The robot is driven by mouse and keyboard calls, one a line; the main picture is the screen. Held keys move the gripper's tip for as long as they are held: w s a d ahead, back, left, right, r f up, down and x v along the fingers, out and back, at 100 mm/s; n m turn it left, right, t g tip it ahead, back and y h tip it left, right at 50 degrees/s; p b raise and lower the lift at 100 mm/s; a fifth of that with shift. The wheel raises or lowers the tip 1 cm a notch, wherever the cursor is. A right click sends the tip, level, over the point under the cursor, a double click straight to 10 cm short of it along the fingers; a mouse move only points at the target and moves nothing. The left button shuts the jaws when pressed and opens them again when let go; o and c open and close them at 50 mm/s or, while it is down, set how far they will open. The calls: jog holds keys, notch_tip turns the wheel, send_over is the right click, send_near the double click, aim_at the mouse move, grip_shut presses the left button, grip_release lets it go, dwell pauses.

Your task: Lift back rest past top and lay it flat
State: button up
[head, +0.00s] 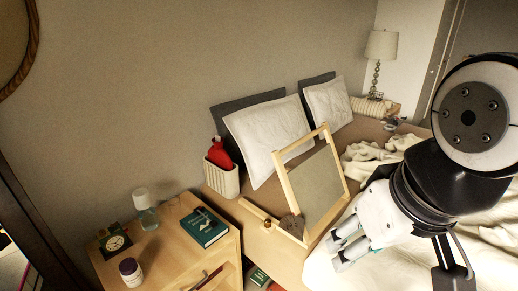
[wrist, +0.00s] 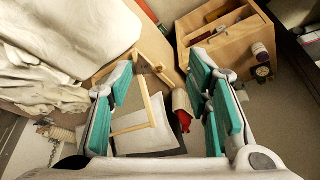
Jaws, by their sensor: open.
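The back rest (head: 318,188) is a pale wooden frame with a grey panel, standing raised and tilted on the bed in the head view. Its lower end joins a wooden base piece (head: 262,214) lying on the bed. In the wrist view part of its wooden frame (wrist: 147,95) shows between my fingers, farther off. My gripper (head: 338,250) is open and empty, just right of the back rest's lower right side in the head view. The open fingers with teal pads also show in the wrist view (wrist: 163,75). I see no clear contact with the frame.
White pillows (head: 267,135) stand behind the back rest against the wall. A white basket (head: 222,178) with a red bottle is left of it. A bedside table (head: 165,243) holds a teal book, clock and jars. Rumpled blankets (head: 365,160) lie to the right.

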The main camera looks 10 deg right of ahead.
jog(key=shift+c, duration=0.6)
jog(key=w+d+f+m+t+h+b, duration=0.1)
jog(key=w+d+m+t+b, duration=0.3)
jog(key=w, duration=0.9)
jog(key=w+d+f+m+t+h+b, duration=0.15)
jog(key=w+d, duration=0.45)
jog(key=w, duration=0.8)
jog(key=w+d+f+m+t+b, duration=0.25)
jog(key=w+d+m+b, duration=0.2)
jog(key=w, duration=0.85)
jog(key=m+t+y+b, duration=0.3)
jog(key=t+b, duration=0.1)
send_near(304, 139)
jog(key=s+d+r, duration=0.1)
jog(key=s+r, duration=0.3)
jog(key=r, duration=0.1)
notch_tip(304, 139, down, 9)
jog(key=w+d+m+t+y+b, duration=0.2)
jog(key=w+d+m+y+b, duration=0.1)
jog(key=y, duration=0.1)
jog(key=x, duration=0.4)
jog(key=b+x, duration=0.1)
jog(key=x, duration=0.3)
jog(key=b+x, duration=0.1)
jog(key=x, duration=0.4)
jog(key=shift+w+a+r, duration=0.1)
jog(key=shift+r, duration=0.2)
